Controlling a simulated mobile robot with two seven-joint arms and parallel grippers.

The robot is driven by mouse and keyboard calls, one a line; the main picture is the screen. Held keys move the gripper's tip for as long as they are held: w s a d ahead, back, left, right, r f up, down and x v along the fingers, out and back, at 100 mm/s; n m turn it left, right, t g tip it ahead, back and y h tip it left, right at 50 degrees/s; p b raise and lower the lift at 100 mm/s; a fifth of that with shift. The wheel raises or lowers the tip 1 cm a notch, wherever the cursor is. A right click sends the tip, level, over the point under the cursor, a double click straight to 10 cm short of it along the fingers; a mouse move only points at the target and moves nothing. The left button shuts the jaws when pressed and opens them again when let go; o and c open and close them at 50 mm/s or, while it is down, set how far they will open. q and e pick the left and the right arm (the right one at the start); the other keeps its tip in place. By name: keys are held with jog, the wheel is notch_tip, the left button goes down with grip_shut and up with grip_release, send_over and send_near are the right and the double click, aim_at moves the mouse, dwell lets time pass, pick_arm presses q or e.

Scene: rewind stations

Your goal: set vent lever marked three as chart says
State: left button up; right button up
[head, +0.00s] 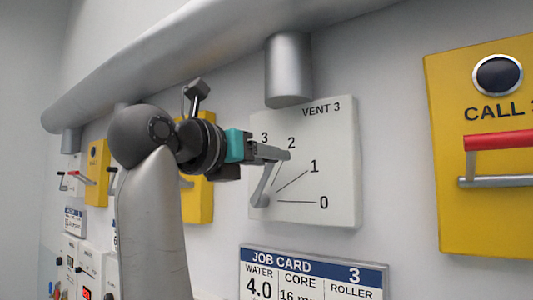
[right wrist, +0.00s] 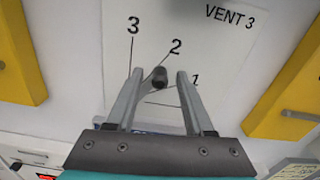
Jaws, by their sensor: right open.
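The VENT 3 panel (head: 335,180) is a white plate with positions 3, 2, 1 and 0; it also fills the middle of the right wrist view (right wrist: 230,50). Its grey vent lever (head: 264,185) turns about a pivot at lower left and points up, close to the 2 line. My right gripper (head: 282,154) is at the lever's upper end. In the right wrist view its fingers (right wrist: 159,75) are open, one on each side of the lever's dark round end, with gaps visible. My left gripper is out of view. No chart of vent settings is readable.
A job card (head: 312,268) marked 3 is below the panel, reading water 4.0, core 16 mm, its bottom cut off. A yellow CALL box (head: 480,220) with a red-gripped handle is at right. A grey pipe (head: 200,50) runs above. More yellow boxes stand farther left.

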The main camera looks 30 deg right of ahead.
jog(key=shift+w+d, duration=0.1)
jog(key=shift+d, duration=0.1)
grip_shut()
dwell(0.4)
jog(key=shift+f, duration=0.1)
dwell(0.9)
